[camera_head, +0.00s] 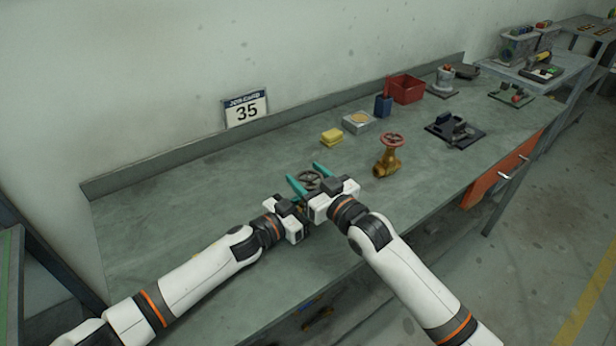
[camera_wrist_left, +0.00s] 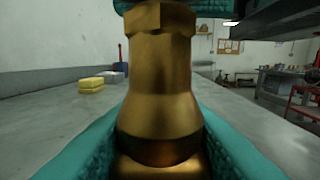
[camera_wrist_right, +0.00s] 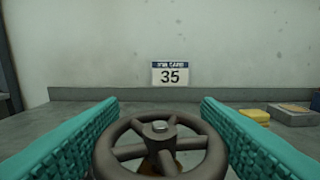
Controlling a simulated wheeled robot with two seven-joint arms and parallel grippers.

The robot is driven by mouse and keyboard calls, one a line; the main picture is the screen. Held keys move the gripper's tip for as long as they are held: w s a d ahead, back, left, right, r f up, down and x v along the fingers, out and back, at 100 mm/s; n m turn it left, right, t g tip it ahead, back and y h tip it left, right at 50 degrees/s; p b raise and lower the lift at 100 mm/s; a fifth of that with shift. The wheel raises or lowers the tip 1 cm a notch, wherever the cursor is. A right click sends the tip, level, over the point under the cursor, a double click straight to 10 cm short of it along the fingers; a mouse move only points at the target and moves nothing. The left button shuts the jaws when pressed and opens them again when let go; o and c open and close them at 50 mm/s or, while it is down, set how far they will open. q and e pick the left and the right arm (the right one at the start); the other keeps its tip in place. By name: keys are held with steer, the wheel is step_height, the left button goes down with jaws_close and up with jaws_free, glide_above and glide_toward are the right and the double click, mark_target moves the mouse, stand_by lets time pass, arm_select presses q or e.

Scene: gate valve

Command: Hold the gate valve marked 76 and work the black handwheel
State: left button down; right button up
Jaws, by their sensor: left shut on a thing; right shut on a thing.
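The brass gate valve with the black handwheel (camera_head: 309,179) stands on the bench, mostly hidden by my grippers in the head view. Its brass body (camera_wrist_left: 160,90) fills the middle of the left wrist view, upright. My left gripper (camera_wrist_left: 158,150) is shut on that body, a teal finger on each side. My right gripper (camera_head: 308,177) is shut on the handwheel, which also shows between its teal fingers in the right wrist view (camera_wrist_right: 160,150). I see no 76 on the valve; the job card (camera_head: 246,109) on the wall side reads 35.
A second brass valve with a red handwheel (camera_head: 392,140) stands to the right. Behind are a yellow sponge (camera_head: 332,137), a grey box (camera_head: 358,122), a blue holder (camera_head: 383,106) and a red bin (camera_head: 407,89). A dark fixture (camera_head: 455,130) lies farther right. The bench's left part is clear.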

steer(key=o, duration=1)
steer(key=v, duration=1.2)
arm_select(q)
steer(key=c, duration=0.9)
jaws_free()
steer(key=shift+s+a, duration=0.1)
